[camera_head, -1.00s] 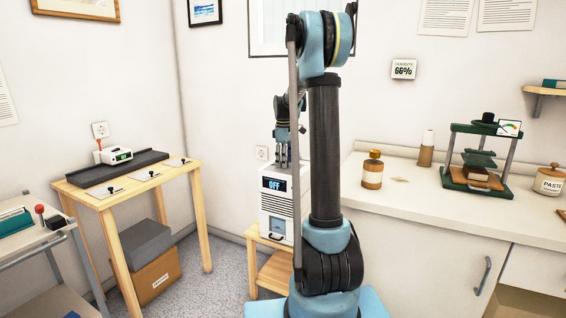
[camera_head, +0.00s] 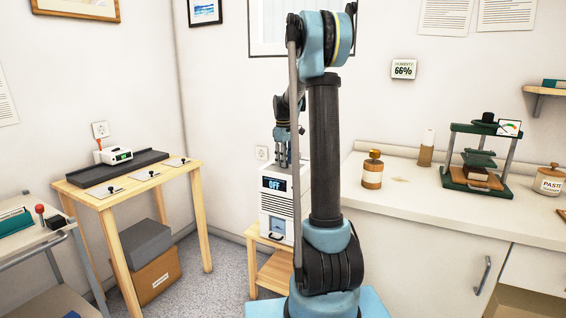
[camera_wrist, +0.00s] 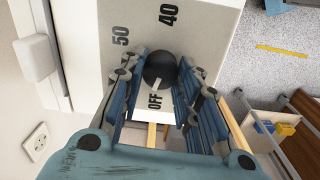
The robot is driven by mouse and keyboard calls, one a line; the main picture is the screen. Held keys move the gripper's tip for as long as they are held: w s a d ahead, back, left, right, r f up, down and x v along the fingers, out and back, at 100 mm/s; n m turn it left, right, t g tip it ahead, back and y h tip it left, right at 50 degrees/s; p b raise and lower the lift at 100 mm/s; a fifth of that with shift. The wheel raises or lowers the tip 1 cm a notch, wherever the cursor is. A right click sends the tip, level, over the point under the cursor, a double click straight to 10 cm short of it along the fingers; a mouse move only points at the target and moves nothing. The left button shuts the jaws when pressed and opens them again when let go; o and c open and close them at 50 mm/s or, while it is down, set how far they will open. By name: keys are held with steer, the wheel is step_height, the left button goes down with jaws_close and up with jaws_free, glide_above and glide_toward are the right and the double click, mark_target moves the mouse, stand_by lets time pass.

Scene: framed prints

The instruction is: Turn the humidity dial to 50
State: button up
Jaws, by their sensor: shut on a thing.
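The white humidity unit (camera_head: 275,228) stands on a small wooden stand. Its front display (camera_head: 274,184) reads OFF, and the wall display (camera_head: 404,69) reads humidity 66%. In the wrist view the black round dial (camera_wrist: 160,66) sits on the unit's white top, with OFF, 40 and 50 printed around it. The dial's white mark points towards OFF. My gripper (camera_wrist: 160,80) is shut on the dial, one blue finger on each side. In the head view my gripper (camera_head: 283,155) points down at the unit's top; the dial is hidden there.
A wooden table (camera_head: 190,168) with a dark tray stands to the left. A white counter (camera_head: 430,205) with a brown bottle (camera_head: 373,170) and a green press (camera_head: 477,160) is to the right. A wall socket (camera_head: 261,153) is near the unit.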

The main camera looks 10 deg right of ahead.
steer(key=m, duration=0.5)
steer(key=shift+w+d+m, duration=0.1)
steer(key=shift+w+m, duration=0.1)
steer(key=shift+m, duration=0.1)
steer(key=m, duration=0.5)
steer(key=shift+m, duration=0.3)
steer(key=m, duration=0.5)
steer(key=shift+d, duration=0.1)
steer(key=shift+m+g, duration=0.3)
steer(key=shift+m, duration=2)
steer(key=o, duration=1.1)
steer(key=shift+c, duration=0.2)
steer(key=shift+r, duration=0.1)
